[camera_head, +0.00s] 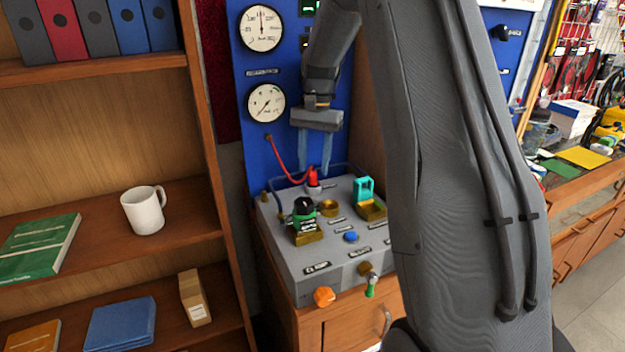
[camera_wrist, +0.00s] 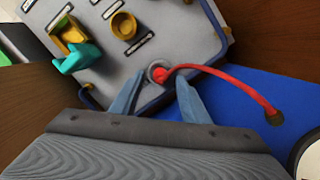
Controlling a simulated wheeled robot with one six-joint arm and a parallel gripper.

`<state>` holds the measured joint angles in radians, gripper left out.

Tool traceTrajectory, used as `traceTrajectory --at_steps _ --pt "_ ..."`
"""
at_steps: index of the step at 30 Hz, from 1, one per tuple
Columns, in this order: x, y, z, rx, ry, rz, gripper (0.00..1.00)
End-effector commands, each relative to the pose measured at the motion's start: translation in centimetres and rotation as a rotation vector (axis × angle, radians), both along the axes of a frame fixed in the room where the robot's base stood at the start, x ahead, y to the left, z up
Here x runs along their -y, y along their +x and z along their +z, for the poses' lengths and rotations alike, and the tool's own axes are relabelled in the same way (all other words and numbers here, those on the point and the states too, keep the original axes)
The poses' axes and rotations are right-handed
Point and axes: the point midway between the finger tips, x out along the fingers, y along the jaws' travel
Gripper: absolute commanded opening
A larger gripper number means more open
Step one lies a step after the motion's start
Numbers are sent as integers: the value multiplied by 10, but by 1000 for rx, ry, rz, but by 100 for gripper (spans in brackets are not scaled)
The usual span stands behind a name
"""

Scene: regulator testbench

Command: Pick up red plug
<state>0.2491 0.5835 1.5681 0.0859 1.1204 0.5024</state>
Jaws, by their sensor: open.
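The red plug (camera_head: 313,177) sits upright in a round socket at the back of the grey testbench panel (camera_head: 340,262). A red cable runs from it to the blue backboard. It also shows in the wrist view as a red plug (camera_wrist: 161,75) with its cable curving right. My gripper (camera_head: 313,170) points down over it, its two blue-grey fingers apart. In the wrist view my gripper (camera_wrist: 156,88) has one fingertip on either side of the plug. Whether the fingers touch it I cannot tell.
Close by on the panel are a teal part (camera_head: 364,188), a green-and-black part (camera_head: 303,213), a brass ring (camera_head: 328,208) and a blue button (camera_head: 351,237). Gauges (camera_head: 266,103) hang on the blue backboard. A wooden shelf with a white mug (camera_head: 144,210) stands left.

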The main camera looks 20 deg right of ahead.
Motion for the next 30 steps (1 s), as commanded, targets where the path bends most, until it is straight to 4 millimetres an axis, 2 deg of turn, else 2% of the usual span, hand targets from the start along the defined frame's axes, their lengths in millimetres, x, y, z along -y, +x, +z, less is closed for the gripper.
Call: traceTrajectory --at_steps 6,15,22,23,30 --pt "-5 -4 -25 -2 0 3 42" --pt "-6 -3 -31 1 0 5 42" --pt "-6 -3 -30 1 1 5 3" --pt "-6 -3 -30 1 1 5 0" --pt "-6 -3 -29 1 0 5 0"
